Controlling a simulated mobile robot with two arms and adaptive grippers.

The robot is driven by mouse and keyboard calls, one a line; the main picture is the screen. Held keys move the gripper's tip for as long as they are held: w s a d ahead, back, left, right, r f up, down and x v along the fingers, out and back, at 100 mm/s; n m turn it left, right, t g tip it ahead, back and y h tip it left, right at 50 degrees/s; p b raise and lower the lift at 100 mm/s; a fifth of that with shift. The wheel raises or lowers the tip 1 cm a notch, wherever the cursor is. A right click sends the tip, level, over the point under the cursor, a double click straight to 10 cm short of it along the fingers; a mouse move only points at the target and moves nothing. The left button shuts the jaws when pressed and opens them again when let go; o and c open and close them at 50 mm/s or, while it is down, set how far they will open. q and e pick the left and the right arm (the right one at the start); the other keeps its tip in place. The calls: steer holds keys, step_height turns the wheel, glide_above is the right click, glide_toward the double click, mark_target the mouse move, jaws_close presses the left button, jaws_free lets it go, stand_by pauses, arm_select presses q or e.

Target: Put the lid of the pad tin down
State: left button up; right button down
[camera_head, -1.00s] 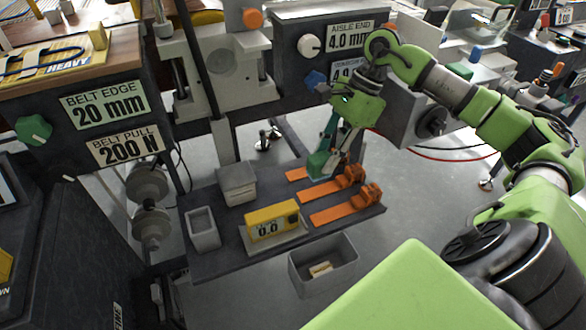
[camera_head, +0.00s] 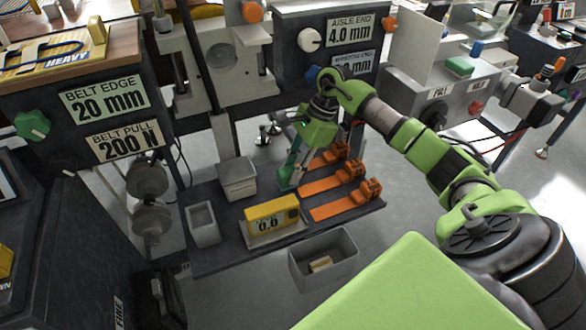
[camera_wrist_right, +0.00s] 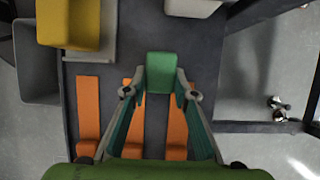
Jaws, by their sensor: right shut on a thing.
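My right gripper (camera_head: 288,182) is low over the dark bench shelf and shut on a small green block (camera_wrist_right: 160,72). In the right wrist view the block sits between the fingertips of the gripper (camera_wrist_right: 160,88). I cannot tell whether the block is part of the pad tin's lid. A pale grey box (camera_head: 238,181) with a closed top stands left of the gripper, apart from it; its edge also shows in the wrist view (camera_wrist_right: 194,7). It may be the pad tin, but no label shows. My left gripper is not in view.
A yellow gauge (camera_head: 272,215) reading 0.0 and an open grey box (camera_head: 202,226) stand on the shelf (camera_head: 220,262). An open grey bin (camera_head: 345,272) holds a beige piece (camera_head: 320,264). Several orange strips (camera_head: 335,205) lie right of the gripper.

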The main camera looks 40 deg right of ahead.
steer(key=c, duration=2.1)
jaws_free()
steer(key=o, duration=0.4)
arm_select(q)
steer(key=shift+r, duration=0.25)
arm_select(e)
steer(key=shift+r, duration=0.15)
